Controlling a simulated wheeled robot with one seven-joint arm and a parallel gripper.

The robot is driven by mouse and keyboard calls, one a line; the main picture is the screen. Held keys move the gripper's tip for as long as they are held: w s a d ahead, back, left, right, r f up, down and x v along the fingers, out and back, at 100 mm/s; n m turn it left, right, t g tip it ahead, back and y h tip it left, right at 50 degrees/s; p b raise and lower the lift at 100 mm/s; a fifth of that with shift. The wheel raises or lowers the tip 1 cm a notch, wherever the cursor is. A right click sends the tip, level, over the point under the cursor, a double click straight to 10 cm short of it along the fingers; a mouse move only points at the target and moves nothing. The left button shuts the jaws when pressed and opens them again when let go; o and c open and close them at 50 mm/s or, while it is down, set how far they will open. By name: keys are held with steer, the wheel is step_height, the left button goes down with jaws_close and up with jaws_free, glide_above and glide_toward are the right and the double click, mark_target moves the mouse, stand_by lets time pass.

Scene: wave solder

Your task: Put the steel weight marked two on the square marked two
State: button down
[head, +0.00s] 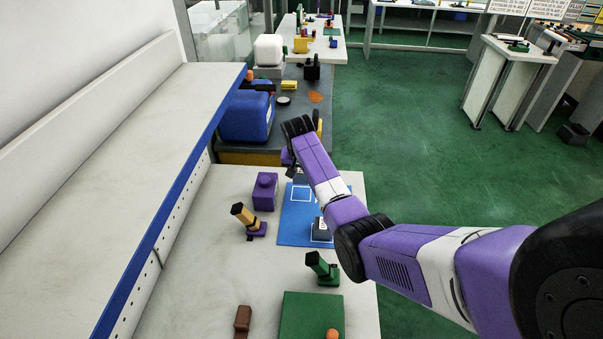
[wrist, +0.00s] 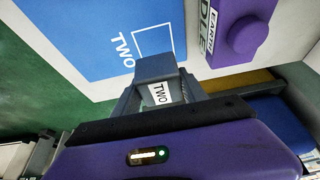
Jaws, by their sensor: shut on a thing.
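My gripper (wrist: 155,92) is shut on the steel weight (wrist: 154,68), a grey block with a white label reading TWO, in the wrist view. The weight is held above the far end of the blue mat (wrist: 85,35). The square marked two (wrist: 153,40) is a white outline on the mat, just beyond the weight in that view and partly covered by it. In the head view the blue mat (head: 291,233) lies on the bench, with my arm crossing over part of it. Another grey weight (head: 320,230) stands on the mat's near part. My gripper (head: 293,172) is small and partly hidden there.
A purple block (wrist: 240,38) with a knob and a label stands beside the mat; it also shows in the head view (head: 265,194). A yellow-and-purple tool (head: 246,219) and a green tool (head: 321,268) stand nearby. A blue-edged shelf (head: 160,225) runs along the left.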

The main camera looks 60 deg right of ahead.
mark_target(301, 179)
stand_by(0.3)
steer(key=shift+f+b, duration=2)
steer(key=shift+f, duration=0.95)
steer(key=shift+f+b, duration=0.3)
steer(key=shift+f, duration=0.2)
steer(key=c, duration=0.6)
jaws_free()
steer(key=shift+o, duration=0.2)
steer(key=shift+f, duration=0.1)
steer(key=shift+v, duration=3.9)
